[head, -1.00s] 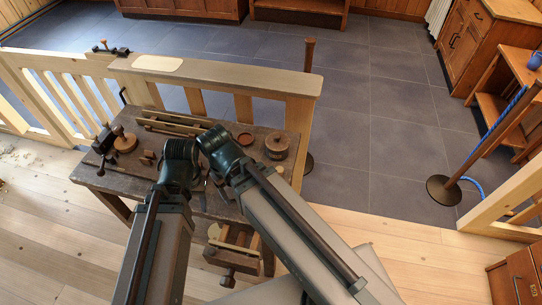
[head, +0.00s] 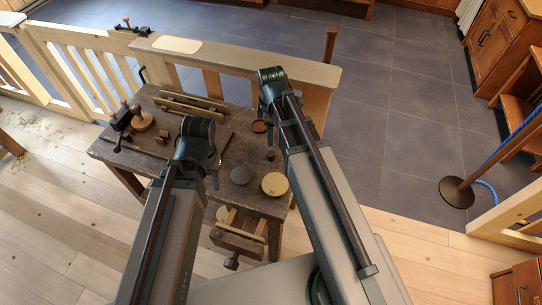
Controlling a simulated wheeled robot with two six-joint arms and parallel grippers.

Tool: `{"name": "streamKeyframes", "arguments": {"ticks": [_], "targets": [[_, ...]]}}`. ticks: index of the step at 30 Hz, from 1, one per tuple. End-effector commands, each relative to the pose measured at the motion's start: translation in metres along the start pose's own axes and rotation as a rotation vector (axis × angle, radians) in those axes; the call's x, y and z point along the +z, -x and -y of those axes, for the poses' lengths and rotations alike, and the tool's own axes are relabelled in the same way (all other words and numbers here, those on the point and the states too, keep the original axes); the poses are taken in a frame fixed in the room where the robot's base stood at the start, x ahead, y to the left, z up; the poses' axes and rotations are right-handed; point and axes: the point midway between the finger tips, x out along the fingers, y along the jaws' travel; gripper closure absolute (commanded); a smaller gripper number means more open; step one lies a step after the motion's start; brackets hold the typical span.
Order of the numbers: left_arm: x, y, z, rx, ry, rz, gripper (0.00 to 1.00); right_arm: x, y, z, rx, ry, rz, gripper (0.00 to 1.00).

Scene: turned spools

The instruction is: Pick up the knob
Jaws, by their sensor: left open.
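A small dark turned piece like a knob (head: 270,154) stands on the dark wooden workbench (head: 150,168), just left of my right forearm. I cannot tell for sure that it is the task's knob. A brown mushroom-shaped knob (head: 135,109) also shows at the bench's left, by a round wooden disc (head: 143,123). My left gripper (head: 214,174) hangs over the middle of the bench, left of the small dark piece and apart from it. It is open, mostly hidden by my wrist. My right gripper is hidden behind its own arm, over the bench's right side.
A grey disc (head: 241,175), a pale round disc (head: 275,184) and a reddish dish (head: 259,126) lie near the small dark piece. A pale wooden railing (head: 240,62) runs behind the bench. A vise (head: 238,238) juts from its front. A rope post (head: 457,190) stands right.

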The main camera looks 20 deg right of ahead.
Motion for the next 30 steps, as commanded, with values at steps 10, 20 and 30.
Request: {"name": "streamKeyframes", "arguments": {"ticks": [10,20,30], "targets": [[-0.003,-0.048,-0.005,0.000,0.000,0.000,0.50,0.000,-0.049,0.000,0.000,-0.001,0.001,0.27],[-0.005,-0.083,-0.008,0.000,0.000,0.000,0.50,0.000,-0.084,0.000,0.000,-0.001,0.001,0.27],[-0.005,-0.091,-0.009,0.000,0.000,0.000,0.50,0.000,-0.091,0.000,0.000,-0.002,0.001,0.27]]}}
